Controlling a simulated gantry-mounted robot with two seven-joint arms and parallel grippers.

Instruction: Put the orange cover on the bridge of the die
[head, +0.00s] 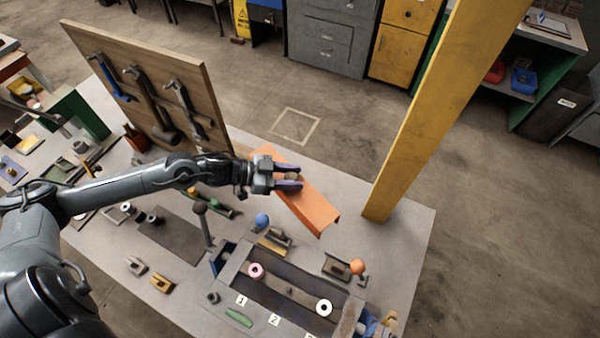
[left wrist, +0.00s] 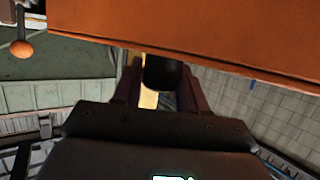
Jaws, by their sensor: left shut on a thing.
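The orange cover (head: 315,211) is a long channel-shaped piece, held above the table and slanting from upper left to lower right in the head view. My left gripper (head: 291,178) is shut on its knob near the upper-left part. In the left wrist view, the cover (left wrist: 200,25) fills the top, and a dark round knob (left wrist: 162,73) sits between my fingers. The die (head: 300,292) lies below and apart from the cover, at the table's front, with dark channels and two ringed pieces. I cannot tell which part is its bridge. My right gripper is not in view.
A yellow post (head: 420,120) rises right of the cover. A wooden tool board (head: 150,85) with hanging hammers stands at the back left. Levers with a blue knob (head: 262,220) and an orange knob (head: 357,266) stand by the die. Small parts lie on the left.

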